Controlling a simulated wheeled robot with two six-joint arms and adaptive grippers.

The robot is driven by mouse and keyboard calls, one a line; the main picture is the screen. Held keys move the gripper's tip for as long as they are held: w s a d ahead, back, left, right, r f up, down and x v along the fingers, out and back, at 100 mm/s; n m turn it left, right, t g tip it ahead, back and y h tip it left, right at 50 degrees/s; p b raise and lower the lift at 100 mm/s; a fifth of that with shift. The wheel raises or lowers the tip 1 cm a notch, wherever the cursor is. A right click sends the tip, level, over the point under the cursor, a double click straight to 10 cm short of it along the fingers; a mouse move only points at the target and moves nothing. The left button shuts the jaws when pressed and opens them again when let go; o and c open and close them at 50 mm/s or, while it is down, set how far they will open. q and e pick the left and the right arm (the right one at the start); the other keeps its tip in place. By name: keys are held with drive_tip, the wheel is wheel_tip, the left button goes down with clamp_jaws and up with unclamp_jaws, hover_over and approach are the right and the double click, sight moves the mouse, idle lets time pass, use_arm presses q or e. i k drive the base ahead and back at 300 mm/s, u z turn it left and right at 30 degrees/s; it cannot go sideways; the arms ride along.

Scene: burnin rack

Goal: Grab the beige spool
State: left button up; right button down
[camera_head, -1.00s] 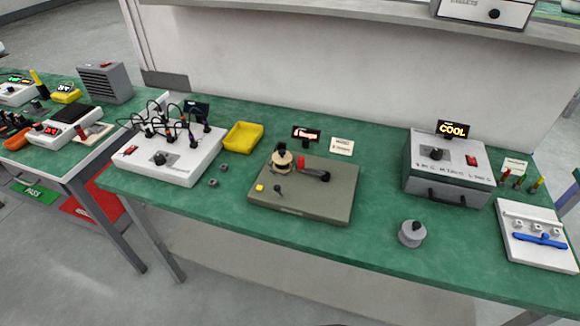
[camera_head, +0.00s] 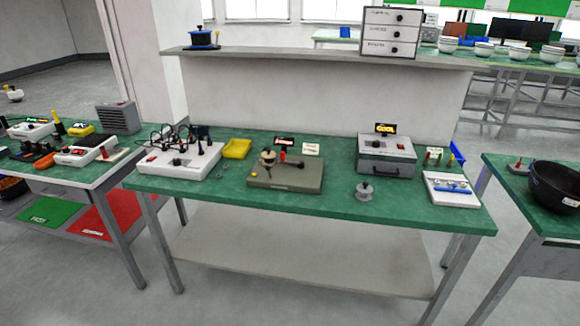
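A small beige spool (camera_head: 267,157) with a dark top sits on the left part of an olive-grey bench device (camera_head: 300,183), which stands on the middle of the green table. A red and dark lever part (camera_head: 284,155) is just right of the spool on the same device. Neither of my grippers shows in the head view.
A grey spool-like piece (camera_head: 364,191) stands on the green tabletop (camera_head: 240,190) to the right. A box with a COOL display (camera_head: 387,156), a white tray (camera_head: 452,190), a yellow bin (camera_head: 237,148) and a white device with black leads (camera_head: 178,161) surround it. A shelf (camera_head: 320,60) hangs behind.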

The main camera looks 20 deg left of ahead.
sight(268, 156)
drive_tip(key=z, duration=0.45)
drive_tip(key=i, duration=0.9)
drive_tip(key=u, duration=0.3)
